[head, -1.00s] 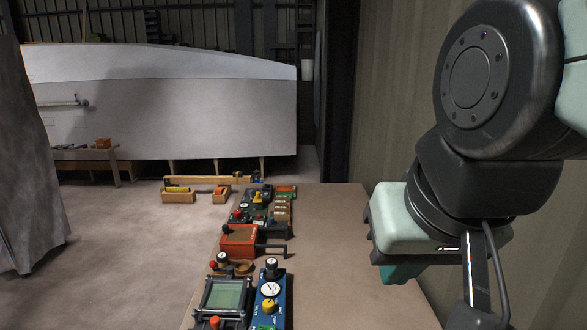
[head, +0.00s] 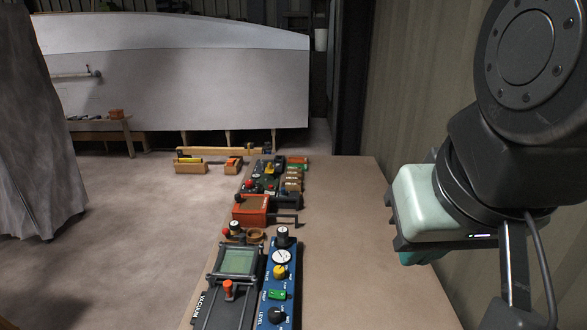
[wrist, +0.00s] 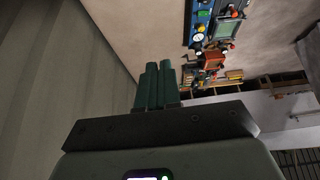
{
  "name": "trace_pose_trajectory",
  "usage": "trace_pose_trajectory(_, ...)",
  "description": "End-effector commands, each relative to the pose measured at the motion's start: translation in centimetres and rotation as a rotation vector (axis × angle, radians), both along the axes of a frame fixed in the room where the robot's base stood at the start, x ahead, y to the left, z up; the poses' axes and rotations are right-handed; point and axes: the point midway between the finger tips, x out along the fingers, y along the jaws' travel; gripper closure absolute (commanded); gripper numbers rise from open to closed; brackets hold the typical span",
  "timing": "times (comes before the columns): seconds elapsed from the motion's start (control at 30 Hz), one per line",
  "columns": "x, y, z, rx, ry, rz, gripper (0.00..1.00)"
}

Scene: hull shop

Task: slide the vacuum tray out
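The vacuum tray is a dark grey flat unit (head: 216,296) with a greenish screen, an orange-topped knob and the word VACUUM on its left edge. It lies at the near left of the bench top in the head view. It also shows small, near the top of the wrist view (wrist: 229,27). My gripper is well to the right of the tray and apart from it. Its green fingers (wrist: 157,86) are close together in the wrist view with nothing seen between them. In the head view the fingertips (head: 411,257) are mostly hidden behind the gripper body.
A blue panel (head: 280,295) with a dial and knobs adjoins the tray's right side. An orange box (head: 250,210) with a dark handle sits behind it, with more small devices beyond. The bench's right part (head: 345,235) is clear. A corrugated wall (head: 420,110) stands at right.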

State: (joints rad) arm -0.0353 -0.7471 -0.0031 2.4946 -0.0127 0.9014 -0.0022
Motion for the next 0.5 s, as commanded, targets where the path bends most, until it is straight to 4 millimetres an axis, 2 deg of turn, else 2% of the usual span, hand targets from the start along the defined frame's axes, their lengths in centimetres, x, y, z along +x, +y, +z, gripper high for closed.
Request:
trace_pose_trajectory(0.03, 0.1, 0.0, 0.0, 0.000, 0.002, 0.002, 0.88)
trace_pose_trajectory(0.13, 1.2, 0.4, 0.3, -0.005, 0.017, 0.021, 0.72)
trace_pose_trajectory(0.2, 2.8, 1.0, 0.7, -0.012, 0.039, 0.049, 0.62)
trace_pose_trajectory(0.27, 4.7, 1.8, 0.9, -0.021, 0.062, 0.082, 0.62)
trace_pose_trajectory(0.37, 8.6, 3.6, 0.9, -0.039, 0.108, 0.150, 0.62)
trace_pose_trajectory(0.5, 14.1, 7.1, -0.3, -0.064, 0.169, 0.250, 0.62)
